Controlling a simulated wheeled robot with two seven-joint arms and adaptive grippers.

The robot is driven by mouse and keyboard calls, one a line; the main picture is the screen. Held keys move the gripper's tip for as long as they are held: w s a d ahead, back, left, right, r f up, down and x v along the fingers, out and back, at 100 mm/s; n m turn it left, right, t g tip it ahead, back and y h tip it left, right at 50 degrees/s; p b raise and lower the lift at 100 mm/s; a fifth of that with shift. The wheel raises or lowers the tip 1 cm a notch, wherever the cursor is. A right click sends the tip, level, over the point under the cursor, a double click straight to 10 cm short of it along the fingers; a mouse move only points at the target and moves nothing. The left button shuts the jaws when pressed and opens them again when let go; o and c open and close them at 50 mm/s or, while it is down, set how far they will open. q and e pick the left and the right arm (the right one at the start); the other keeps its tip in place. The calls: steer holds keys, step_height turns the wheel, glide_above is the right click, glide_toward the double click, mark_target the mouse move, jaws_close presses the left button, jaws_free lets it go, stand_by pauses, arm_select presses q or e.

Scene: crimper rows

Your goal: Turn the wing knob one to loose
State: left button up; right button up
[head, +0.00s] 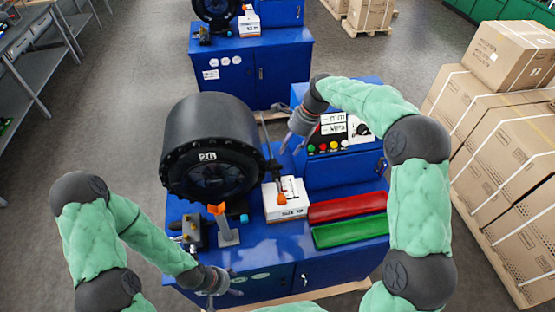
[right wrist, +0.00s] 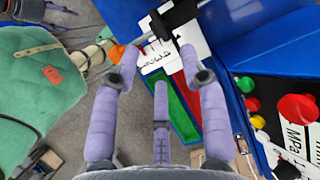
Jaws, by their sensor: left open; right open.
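No part is clearly marked as wing knob one. An orange winged piece (head: 217,209) tops a grey post at the machine's front. An orange knob (head: 282,199) sits by the white box (head: 287,212). An orange knob also shows in the right wrist view (right wrist: 117,53), left of my fingers. My right gripper (head: 292,146) is open and empty above the machine, between the black drum and the control panel; its spread fingers show in the right wrist view (right wrist: 160,62). My left gripper (head: 212,292) is open and low at the bench's front edge, partly hidden by its arm.
The big black drum (head: 212,140) stands left of my right gripper. The control panel (head: 340,132) with coloured buttons is to its right. Red (head: 345,207) and green (head: 350,231) trays lie on the blue bench. Stacked cartons (head: 500,130) stand at right.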

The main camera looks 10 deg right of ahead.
mark_target(277, 166)
steer(key=p+x, duration=0.1)
steer(key=x, duration=0.8)
steer(key=shift+a+f, duration=0.15)
steer(key=shift+f, duration=0.1)
steer(key=shift+s, duration=0.1)
jaws_close()
